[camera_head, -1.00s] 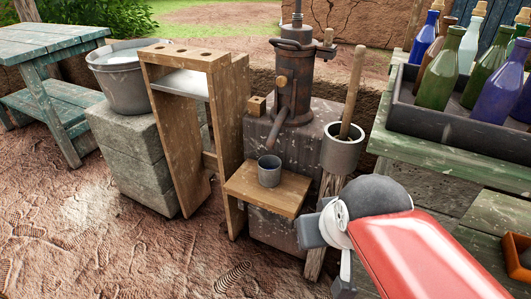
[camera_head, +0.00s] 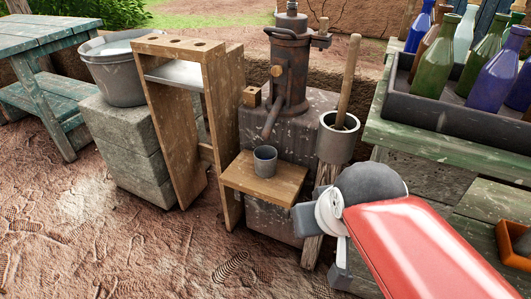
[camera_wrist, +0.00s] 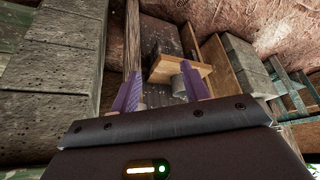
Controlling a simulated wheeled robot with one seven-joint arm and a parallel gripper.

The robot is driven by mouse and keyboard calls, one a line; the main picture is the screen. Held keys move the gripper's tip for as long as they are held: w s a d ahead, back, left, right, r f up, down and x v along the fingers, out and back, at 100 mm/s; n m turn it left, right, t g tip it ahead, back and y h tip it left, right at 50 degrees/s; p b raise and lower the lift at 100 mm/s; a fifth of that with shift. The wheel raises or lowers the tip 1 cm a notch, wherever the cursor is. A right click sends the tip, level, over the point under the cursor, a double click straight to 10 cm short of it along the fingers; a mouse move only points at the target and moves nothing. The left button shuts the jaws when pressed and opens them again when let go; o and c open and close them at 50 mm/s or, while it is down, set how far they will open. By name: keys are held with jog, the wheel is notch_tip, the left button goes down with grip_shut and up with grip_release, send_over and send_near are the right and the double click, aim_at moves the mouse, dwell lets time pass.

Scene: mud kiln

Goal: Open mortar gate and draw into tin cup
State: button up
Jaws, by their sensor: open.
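The rusty metal mortar dispenser (camera_head: 290,75) stands on a speckled stone block, with a spout slanting down its front. It has a brass-coloured knob (camera_head: 277,71) on its front and a small handle (camera_head: 323,35) at its upper right. The grey tin cup (camera_head: 265,161) stands upright on a small wooden shelf (camera_head: 285,180) below the spout; its inside looks dark. In the wrist view my gripper (camera_wrist: 163,90) has its purple fingers apart, with nothing held. The cup (camera_wrist: 178,86) shows there beyond the fingers, partly hidden by one. The dispenser body is out of the wrist view.
A grey pot with a wooden stick (camera_head: 339,138) stands on a post right of the shelf, close to my arm. A wooden rack (camera_head: 182,120) and a bucket (camera_head: 112,75) are at left. A bottle tray (camera_head: 450,115) sits on the green table at right. Ground in front is clear.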

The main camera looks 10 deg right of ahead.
jog(key=w+d+r+n+h+b, duration=0.1)
jog(key=w+d+r+n+h, duration=0.1)
jog(key=w+d+n+h, duration=0.55)
jog(key=n+t+h+b, duration=0.25)
jog(key=n+t, duration=0.65)
jog(key=n, duration=1.2)
send_near(275, 73)
jog(key=x, duration=0.4)
jog(key=shift+h, duration=0.3)
jog(key=p+x, duration=0.1)
jog(key=x, duration=0.5)
jog(key=shift+w+d+f, duration=0.1)
jog(key=shift+w+d, duration=0.05)
jog(key=shift+w, duration=0.15)
